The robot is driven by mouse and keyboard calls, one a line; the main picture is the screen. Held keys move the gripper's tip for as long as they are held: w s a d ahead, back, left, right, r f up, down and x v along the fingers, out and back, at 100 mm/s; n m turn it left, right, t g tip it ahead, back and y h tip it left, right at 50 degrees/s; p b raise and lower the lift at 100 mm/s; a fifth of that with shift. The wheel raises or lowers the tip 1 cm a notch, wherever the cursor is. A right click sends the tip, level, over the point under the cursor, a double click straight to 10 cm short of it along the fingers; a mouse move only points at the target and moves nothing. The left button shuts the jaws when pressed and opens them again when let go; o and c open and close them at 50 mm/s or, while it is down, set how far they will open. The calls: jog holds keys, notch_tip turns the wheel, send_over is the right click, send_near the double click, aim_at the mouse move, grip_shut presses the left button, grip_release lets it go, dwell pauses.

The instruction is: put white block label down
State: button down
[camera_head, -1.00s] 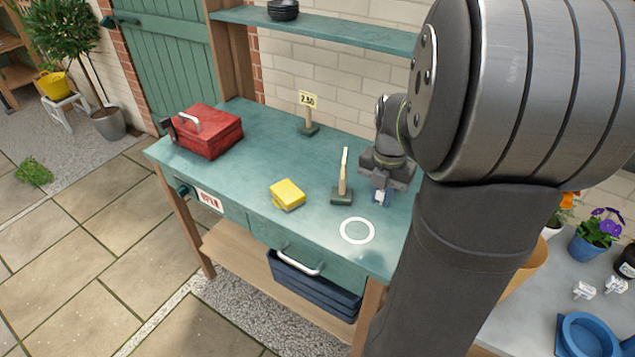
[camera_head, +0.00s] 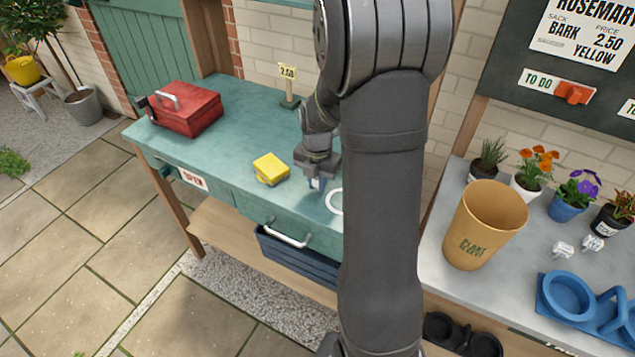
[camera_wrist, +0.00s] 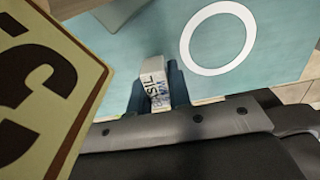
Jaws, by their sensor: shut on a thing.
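My gripper (camera_head: 318,186) is low over the teal bench, fingers pointing down. In the wrist view, its blue fingers (camera_wrist: 157,88) are shut on the white block label (camera_wrist: 154,82), which carries dark lettering reading "BASIL" and a second, unclear word. The label is hard to make out in the head view. A white ring mark (camera_wrist: 218,38) lies on the bench to the right of the held label in the wrist view. In the head view the ring (camera_head: 333,203) is just right of the gripper and partly hidden by my arm. Whether the label touches the bench, I cannot tell.
A yellow block (camera_head: 270,168) sits left of the gripper. A large yellow price card (camera_wrist: 45,85) stands close at left in the wrist view. A pot (camera_head: 485,225) and plants are on the right table.

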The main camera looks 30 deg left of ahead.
jog(key=shift+f, duration=0.3)
jog(key=c, duration=1.3)
grip_release()
jog(key=shift+c, duration=0.2)
notch_tip(320, 180, up, 12)
jog(key=shift+r, duration=0.15)
jog(key=shift+f, duration=4.4)
jog(key=shift+f, duration=0.1)
